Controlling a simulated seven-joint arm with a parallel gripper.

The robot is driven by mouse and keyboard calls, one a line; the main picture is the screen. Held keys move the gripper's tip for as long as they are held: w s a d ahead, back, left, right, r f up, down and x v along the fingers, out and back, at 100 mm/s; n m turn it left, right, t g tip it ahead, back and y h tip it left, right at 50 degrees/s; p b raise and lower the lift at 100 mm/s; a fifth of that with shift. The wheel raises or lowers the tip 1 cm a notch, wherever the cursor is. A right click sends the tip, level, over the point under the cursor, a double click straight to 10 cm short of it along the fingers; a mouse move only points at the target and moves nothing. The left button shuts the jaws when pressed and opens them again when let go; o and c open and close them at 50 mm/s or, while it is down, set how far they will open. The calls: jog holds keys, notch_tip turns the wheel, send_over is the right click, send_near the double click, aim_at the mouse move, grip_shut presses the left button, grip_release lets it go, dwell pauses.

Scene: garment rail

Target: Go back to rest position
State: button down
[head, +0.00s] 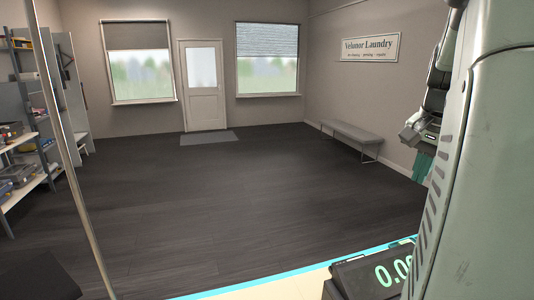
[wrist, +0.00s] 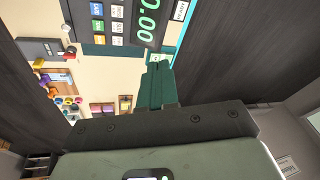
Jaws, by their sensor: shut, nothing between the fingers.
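My gripper (head: 424,166) shows at the right edge of the head view, with teal fingers pointing down. Part of my pale arm stands in front of it and hides some of it. In the wrist view its teal fingers (wrist: 155,84) are together with nothing between them. They are in the air over the edge of a cream counter (wrist: 110,75), apart from everything on it. No garment shows in either view.
A black device (head: 372,272) with a green number display stands on the counter close to my arm; its keys (wrist: 108,24) show in the wrist view. A tray of colourful spools (wrist: 68,100) lies on the counter. A metal pole (head: 68,140) stands at left. The dark floor (head: 230,195) is clear.

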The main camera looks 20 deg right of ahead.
jog(key=s+a+r+n+t+h, duration=0.2)
jog(key=s+a+r+n+t, duration=0.4)
jog(key=a+r, duration=0.7)
jog(key=s+a+f+n+g+y, duration=0.1)
jog(key=a+f+n, duration=0.3)
jog(key=a, duration=0.6)
jog(key=s+a+f+n+g+y, duration=0.2)
jog(key=s+a+f+n+y, duration=0.1)
jog(key=a+f, duration=0.5)
jog(key=a+n, duration=0.1)
jog(key=a, duration=0.1)
jog(key=shift+s+a+f, duration=0.25)
jog(key=shift+s+a, duration=0.05)
jog(key=shift+s, duration=0.1)
jog(key=c, duration=1.8)
grip_release()
